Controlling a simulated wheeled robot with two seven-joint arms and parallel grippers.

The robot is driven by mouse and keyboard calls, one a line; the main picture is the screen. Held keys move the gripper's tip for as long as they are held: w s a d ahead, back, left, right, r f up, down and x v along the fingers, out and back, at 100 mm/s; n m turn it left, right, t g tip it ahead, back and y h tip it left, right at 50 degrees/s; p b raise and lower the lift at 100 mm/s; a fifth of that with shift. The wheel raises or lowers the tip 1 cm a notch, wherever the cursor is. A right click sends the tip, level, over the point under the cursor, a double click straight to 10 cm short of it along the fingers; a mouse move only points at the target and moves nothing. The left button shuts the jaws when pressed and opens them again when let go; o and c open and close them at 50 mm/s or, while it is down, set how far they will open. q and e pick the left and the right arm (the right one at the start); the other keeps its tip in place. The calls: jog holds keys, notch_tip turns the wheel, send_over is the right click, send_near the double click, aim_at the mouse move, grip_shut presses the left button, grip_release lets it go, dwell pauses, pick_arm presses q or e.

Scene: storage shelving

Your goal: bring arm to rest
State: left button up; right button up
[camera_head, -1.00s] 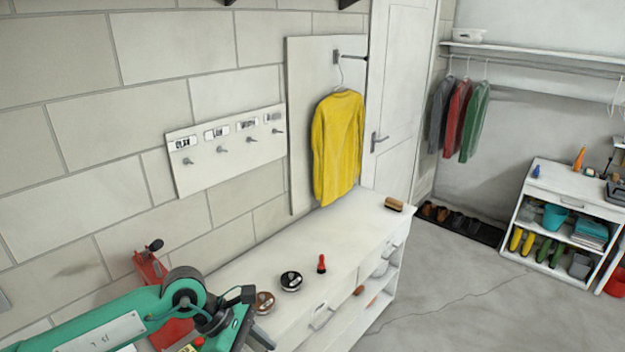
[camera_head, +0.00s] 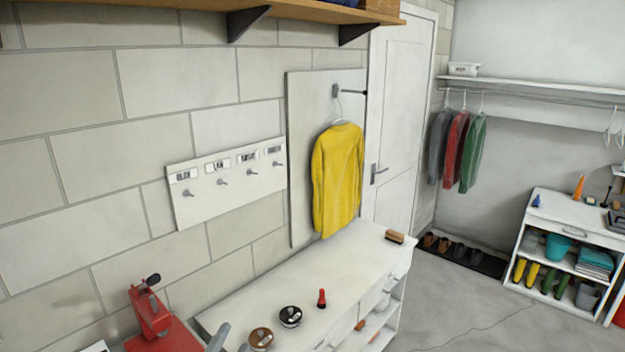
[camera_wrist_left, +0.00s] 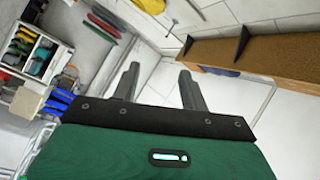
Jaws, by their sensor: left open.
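My left gripper (camera_wrist_left: 158,82) shows in the wrist view with its two grey fingers apart and nothing between them. In the head view only the grey tips of the left gripper (camera_head: 232,343) show at the bottom edge, in front of the white bench (camera_head: 355,262). The rest of the left arm is out of the head view. My right gripper is in neither view.
A red tool (camera_head: 150,315) stands beside the bench. Two round tins (camera_head: 290,316), a small red item (camera_head: 321,298) and a brush (camera_head: 394,237) lie on the bench. A wooden shelf (camera_head: 310,12) overhangs above. A yellow shirt (camera_head: 338,180) hangs on the wall.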

pick_arm(q)
jog(key=s+a+f+n+g+y, duration=0.4)
jog(key=a+f+n+g, duration=0.15)
jog(key=f, duration=0.35)
jog(key=s+a+f+n+g, duration=0.1)
jog(key=s+f+n+g, duration=0.35)
jog(key=s+f, duration=0.4)
jog(key=s+a+f+n+g, duration=0.25)
jog(key=s+f+g, duration=0.25)
jog(key=s, duration=0.7)
notch_tip(320, 180, down, 38)
jog(key=g+b, duration=0.2)
jog(key=b, duration=0.4)
jog(key=s+a+f+b, duration=0.1)
jog(key=s+f+b, duration=0.1)
jog(key=s+f, duration=0.7)
jog(key=s+a+f+b, duration=0.1)
jog(key=s+f+b, duration=0.2)
jog(key=s+f, duration=0.7)
notch_tip(320, 180, down, 5)
jog(key=shift+a+r+g, duration=0.15)
jog(key=shift+a+g, duration=0.25)
jog(key=shift+m, duration=0.25)
